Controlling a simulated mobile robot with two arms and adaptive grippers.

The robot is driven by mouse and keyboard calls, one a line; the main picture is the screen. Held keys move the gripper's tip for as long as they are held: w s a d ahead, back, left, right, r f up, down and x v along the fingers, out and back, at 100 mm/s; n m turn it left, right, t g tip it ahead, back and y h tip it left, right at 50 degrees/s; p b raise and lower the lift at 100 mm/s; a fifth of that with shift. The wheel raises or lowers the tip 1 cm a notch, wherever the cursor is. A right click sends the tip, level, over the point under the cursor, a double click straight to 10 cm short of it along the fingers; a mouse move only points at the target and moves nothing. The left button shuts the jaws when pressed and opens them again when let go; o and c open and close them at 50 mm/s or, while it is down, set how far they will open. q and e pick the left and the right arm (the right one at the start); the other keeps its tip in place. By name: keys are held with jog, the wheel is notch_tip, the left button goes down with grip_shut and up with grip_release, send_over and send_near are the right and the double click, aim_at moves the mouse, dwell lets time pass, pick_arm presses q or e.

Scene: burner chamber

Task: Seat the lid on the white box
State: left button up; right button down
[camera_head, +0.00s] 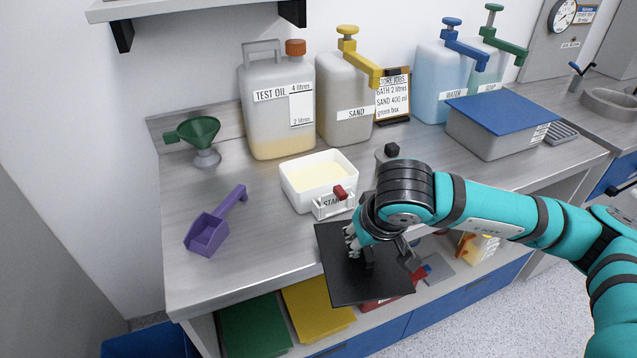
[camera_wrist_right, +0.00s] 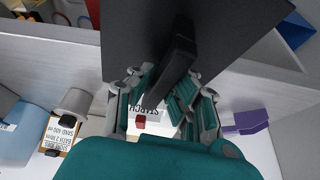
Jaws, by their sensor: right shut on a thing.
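The white box (camera_head: 296,195) stands open on the steel bench, with pale contents inside and a red knob on its front latch frame. Its label and red knob show between the fingers in the right wrist view (camera_wrist_right: 140,121). My right gripper (camera_head: 360,247) is shut on the handle (camera_wrist_right: 175,65) of a black square lid (camera_head: 343,284). The lid is apart from the box, held tilted at the bench's front edge, nearer to me than the box. The lid also fills the top of the right wrist view (camera_wrist_right: 235,40). My left gripper is not in view.
A purple scoop (camera_head: 209,231) and a green funnel (camera_head: 197,131) are on the left of the bench. Behind the box stand the test oil jug (camera_head: 275,125) and the sand jug (camera_head: 343,110). A grey box with a blue lid (camera_head: 500,110) stands at right.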

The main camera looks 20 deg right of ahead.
jog(key=shift+r, duration=0.1)
jog(key=shift+r+p, duration=2)
jog(key=shift+r, duration=2.8)
jog(key=shift+w, duration=0.1)
